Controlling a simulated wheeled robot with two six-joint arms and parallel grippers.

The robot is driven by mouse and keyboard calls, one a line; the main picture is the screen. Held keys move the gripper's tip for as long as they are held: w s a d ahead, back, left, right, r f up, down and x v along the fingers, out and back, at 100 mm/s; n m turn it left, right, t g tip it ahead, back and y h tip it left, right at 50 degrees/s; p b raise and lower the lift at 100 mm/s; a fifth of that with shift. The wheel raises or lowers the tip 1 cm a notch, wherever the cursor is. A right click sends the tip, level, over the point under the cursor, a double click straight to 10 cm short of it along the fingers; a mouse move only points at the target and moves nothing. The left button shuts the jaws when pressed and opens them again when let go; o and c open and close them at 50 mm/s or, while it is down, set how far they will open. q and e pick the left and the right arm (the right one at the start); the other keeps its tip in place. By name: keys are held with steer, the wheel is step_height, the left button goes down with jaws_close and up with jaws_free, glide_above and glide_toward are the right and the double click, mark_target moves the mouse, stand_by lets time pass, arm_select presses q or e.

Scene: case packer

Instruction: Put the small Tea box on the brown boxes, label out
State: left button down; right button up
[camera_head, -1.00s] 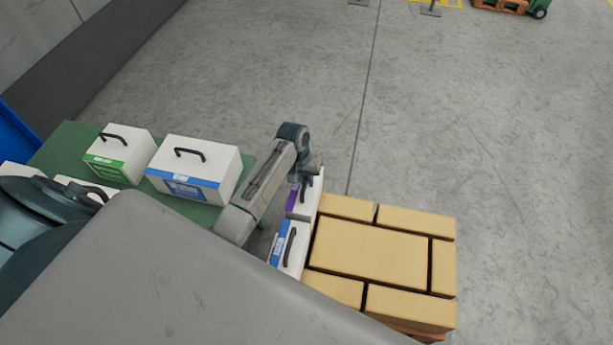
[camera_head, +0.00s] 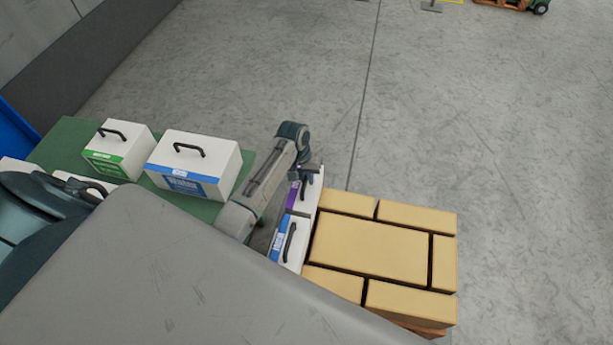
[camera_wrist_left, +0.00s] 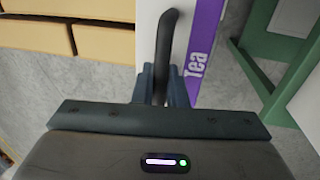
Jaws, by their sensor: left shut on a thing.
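The small Tea box is white with a purple label band and a black handle. It shows at the left edge of the brown boxes in the head view (camera_head: 313,194) and close up in the left wrist view (camera_wrist_left: 149,22), where the word Tea reads on the band. My left gripper (camera_wrist_left: 164,88) is shut on its handle; the head view (camera_head: 306,176) shows it above the box. The purple band faces left, away from the brown boxes. The brown boxes (camera_head: 370,246) form a flat-topped layer just right of it. My right gripper is not seen.
A white box with a blue band (camera_head: 291,240) stands in front of the Tea box, close beside it. A green table (camera_head: 66,146) at left bears a green-banded box (camera_head: 119,152) and a larger blue-banded box (camera_head: 194,165). Open floor lies beyond.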

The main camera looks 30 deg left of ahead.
arm_select(q)
steer(key=shift+f, duration=0.15)
steer(key=c, duration=1.4)
jaws_free()
steer(key=shift+f, duration=0.1)
steer(key=shift+s+a+r+b, duration=0.1)
steer(key=shift+a+r+b, duration=0.25)
steer(key=shift+r, duration=1.45)
steer(key=shift+s+a+r+b, duration=0.1)
steer(key=shift+a+r+b, duration=0.25)
steer(key=shift+r, duration=1.45)
steer(key=shift+s+a+r+b, duration=0.1)
steer(key=shift+a+r+b, duration=0.25)
steer(key=shift+r, duration=1.45)
steer(key=shift+d, duration=0.1)
